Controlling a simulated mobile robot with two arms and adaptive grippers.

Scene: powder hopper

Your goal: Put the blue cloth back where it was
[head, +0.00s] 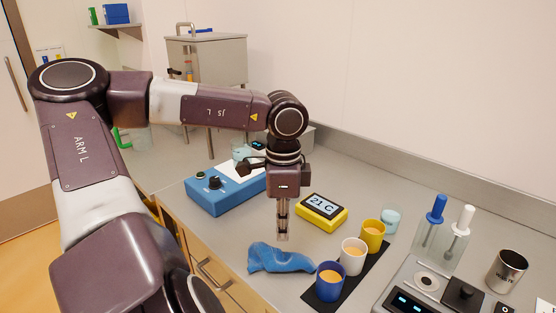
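The blue cloth (279,260) lies crumpled on the grey counter, left of the dark blue cup. My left gripper (282,236) points straight down, with its fingertips just above or at the cloth's back edge. The fingers show as a narrow pair, and I cannot tell whether they are open or shut, or whether they touch the cloth. My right gripper is not in view.
A dark mat (324,298) holds a blue cup (330,284), a white cup (353,258) and a yellow cup (373,236). A yellow display (321,212) and a blue device (216,194) stand behind the cloth. A scale (425,290) is at right.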

